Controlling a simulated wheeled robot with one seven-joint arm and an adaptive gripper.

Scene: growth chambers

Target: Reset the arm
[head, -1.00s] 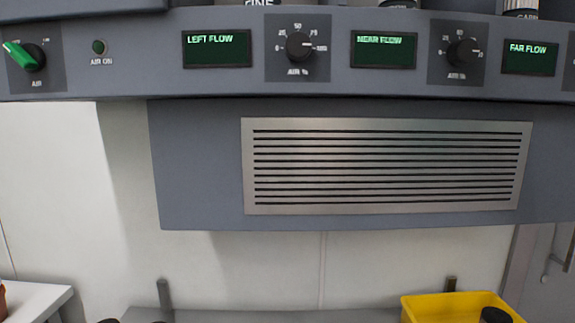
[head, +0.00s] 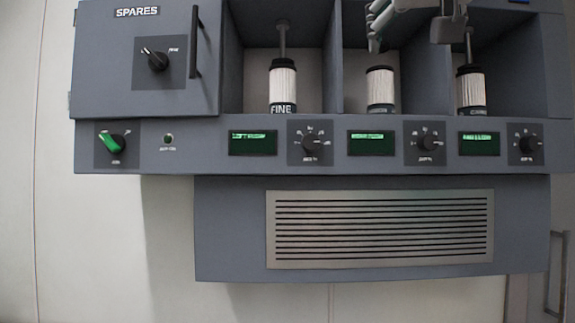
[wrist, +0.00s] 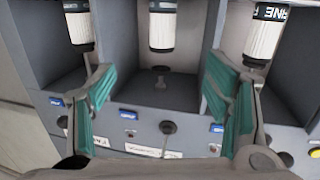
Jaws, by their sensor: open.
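My gripper (wrist: 160,100) is open and empty in the wrist view, with its teal-padded fingers spread wide on both sides. Past the fingers is the grey cabinet with its bays. In the head view my gripper (head: 374,28) shows at the top edge, in front of the middle bay and above the middle cartridge (head: 380,92). Part of my arm is cut off by the top edge there. No object is seen between the fingers.
White cartridges stand in the left bay, marked FINE (head: 283,88), and the right bay (head: 471,92). A SPARES door (head: 105,60) is shut at left. Below are a panel with dials and displays (head: 253,142) and a vent grille (head: 380,230). The wall at left is clear.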

